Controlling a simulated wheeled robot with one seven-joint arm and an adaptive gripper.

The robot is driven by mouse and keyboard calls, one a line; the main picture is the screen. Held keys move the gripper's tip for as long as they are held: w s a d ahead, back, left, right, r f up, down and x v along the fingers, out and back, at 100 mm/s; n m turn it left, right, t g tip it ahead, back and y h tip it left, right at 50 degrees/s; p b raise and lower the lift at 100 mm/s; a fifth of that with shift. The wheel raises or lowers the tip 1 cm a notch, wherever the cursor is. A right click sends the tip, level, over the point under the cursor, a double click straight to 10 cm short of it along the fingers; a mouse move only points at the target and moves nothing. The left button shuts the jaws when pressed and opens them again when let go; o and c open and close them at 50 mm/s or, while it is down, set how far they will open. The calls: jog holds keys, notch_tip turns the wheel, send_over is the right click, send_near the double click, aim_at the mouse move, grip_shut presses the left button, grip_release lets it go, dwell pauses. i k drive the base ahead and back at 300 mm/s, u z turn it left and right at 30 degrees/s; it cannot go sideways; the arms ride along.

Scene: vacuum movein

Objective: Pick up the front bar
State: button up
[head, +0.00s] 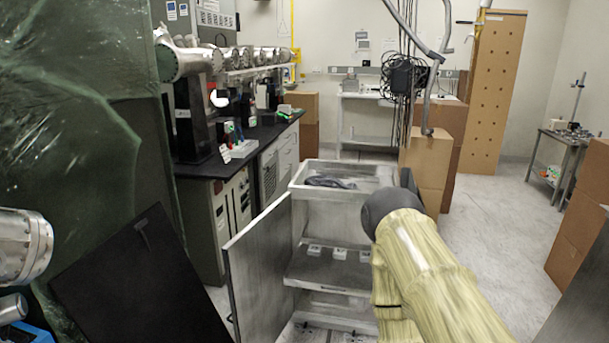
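I cannot make out for sure which thing is the front bar. A dark, longish object (330,182) lies in the open top tray (300,190) of a grey cart in the middle of the head view; it is too small to identify. My arm, in a yellowish sleeve with a dark round joint, reaches in from the lower right and covers the cart's right side. My gripper cannot be made out; it seems hidden behind the arm.
The cart's door (258,270) stands open to the left, and its shelf (325,268) holds small pale items. A dark panel (140,285) leans at lower left. A black bench (240,150) stands behind. Cardboard boxes (428,160) stand at back right. Floor (490,240) at right is clear.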

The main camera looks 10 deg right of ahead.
aim_at(372, 179)
jog(key=z, duration=0.05)
jog(key=i, duration=1.15)
jog(key=z, duration=0.6)
jog(key=k, duration=0.6)
jog(key=z, duration=0.3)
jog(key=i, duration=1.6)
jog(key=u, duration=0.75)
